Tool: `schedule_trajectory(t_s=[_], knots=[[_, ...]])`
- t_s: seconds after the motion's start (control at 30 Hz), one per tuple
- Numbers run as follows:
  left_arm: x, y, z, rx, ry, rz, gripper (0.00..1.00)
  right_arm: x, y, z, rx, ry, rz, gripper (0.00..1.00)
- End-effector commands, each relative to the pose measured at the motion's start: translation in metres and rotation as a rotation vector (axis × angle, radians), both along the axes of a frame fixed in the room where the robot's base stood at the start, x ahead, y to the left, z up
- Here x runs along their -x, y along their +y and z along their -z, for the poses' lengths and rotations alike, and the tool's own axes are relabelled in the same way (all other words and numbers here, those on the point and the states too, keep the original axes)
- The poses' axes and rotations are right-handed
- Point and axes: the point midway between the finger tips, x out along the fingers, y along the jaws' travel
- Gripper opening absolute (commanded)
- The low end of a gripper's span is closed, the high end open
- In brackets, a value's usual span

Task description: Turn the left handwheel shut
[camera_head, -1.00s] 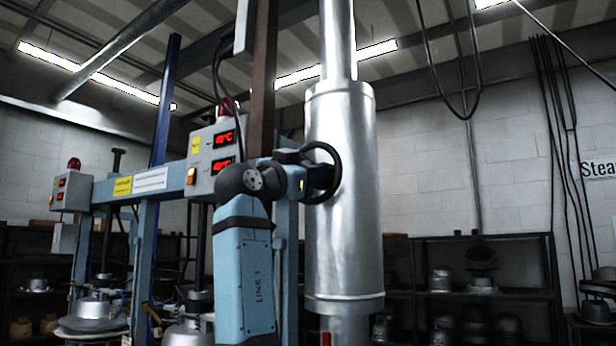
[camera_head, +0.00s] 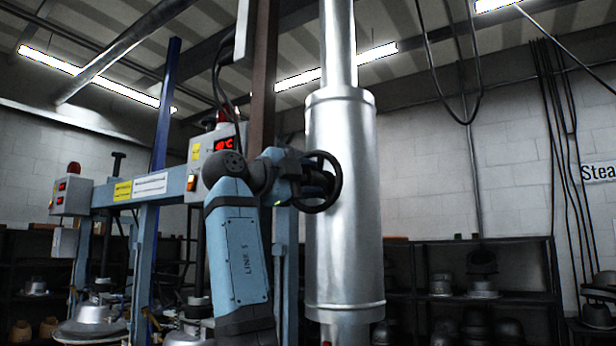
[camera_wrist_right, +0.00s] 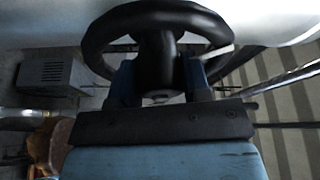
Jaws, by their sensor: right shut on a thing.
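A black handwheel (camera_head: 338,184) shows side-on in front of the wide silver cylinder in the head view. It fills the top of the right wrist view (camera_wrist_right: 97,42), where its round rim and thick middle part show. My right gripper (camera_head: 314,184) reaches the wheel from the left. In the right wrist view the fingers of my right gripper (camera_wrist_right: 160,76) stand on both sides of the wheel's middle part and are shut on it. The far side of the wheel is partly hidden. My left gripper is in neither view.
The silver cylinder (camera_head: 345,240) stands just behind the wheel. A brown post (camera_head: 262,80) and a control box with a red display (camera_head: 225,143) are close to my right arm. Shelves with hat forms (camera_head: 480,292) line the back wall.

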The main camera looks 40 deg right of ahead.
Motion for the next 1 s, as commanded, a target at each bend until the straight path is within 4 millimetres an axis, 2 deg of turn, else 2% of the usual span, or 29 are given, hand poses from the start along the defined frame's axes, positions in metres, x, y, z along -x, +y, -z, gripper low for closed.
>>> schedule_trajectory(t_s=[0.6, 1.0], knots=[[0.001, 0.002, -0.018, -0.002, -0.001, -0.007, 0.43, 0.000, 0.001, 0.000, -0.207, -0.494, -0.001, 0.20], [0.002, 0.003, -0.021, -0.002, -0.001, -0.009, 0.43, 0.000, 0.000, 0.001, -0.270, -0.644, 0.000, 0.20]])
